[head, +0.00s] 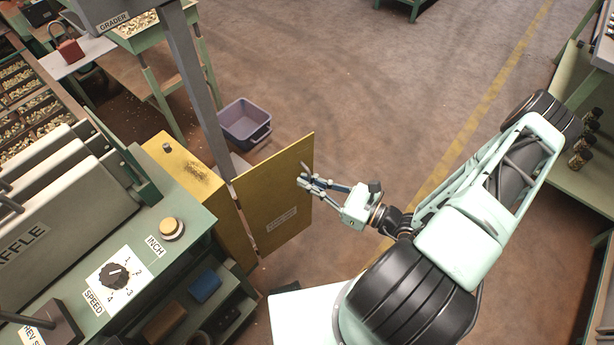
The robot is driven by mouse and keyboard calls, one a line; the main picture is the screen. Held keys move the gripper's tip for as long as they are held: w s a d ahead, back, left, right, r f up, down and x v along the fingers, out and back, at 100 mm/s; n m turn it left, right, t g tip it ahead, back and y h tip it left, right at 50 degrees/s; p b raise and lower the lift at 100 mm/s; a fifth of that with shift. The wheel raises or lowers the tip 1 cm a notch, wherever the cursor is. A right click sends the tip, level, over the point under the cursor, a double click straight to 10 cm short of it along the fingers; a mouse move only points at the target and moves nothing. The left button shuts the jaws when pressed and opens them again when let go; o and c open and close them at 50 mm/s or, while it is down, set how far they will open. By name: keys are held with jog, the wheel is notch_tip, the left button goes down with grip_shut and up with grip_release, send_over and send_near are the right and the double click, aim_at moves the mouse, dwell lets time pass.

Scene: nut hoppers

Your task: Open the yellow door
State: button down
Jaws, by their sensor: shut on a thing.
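The yellow door (277,207) stands swung out from the yellow cabinet (185,165), with its hinge side at the left by the grey post. A small pale label (282,218) is on its face. My gripper (304,178) is at the door's outer edge, near the upper right part of the panel. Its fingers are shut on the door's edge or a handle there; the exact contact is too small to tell. The cabinet's inside is mostly hidden by the door and the green machine.
A green machine (150,235) with a speed dial (117,273) and a yellow button (171,229) stands at the left. A purple bin (244,124) sits on the floor behind the door. Shelves (580,150) line the right. The floor between is clear.

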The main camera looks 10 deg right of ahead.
jog(key=shift+s+d, duration=0.2)
jog(key=shift+s, duration=0.45)
jog(key=c, duration=2.1)
grip_release()
jog(key=v, duration=1.2)
jog(key=shift+s, duration=0.1)
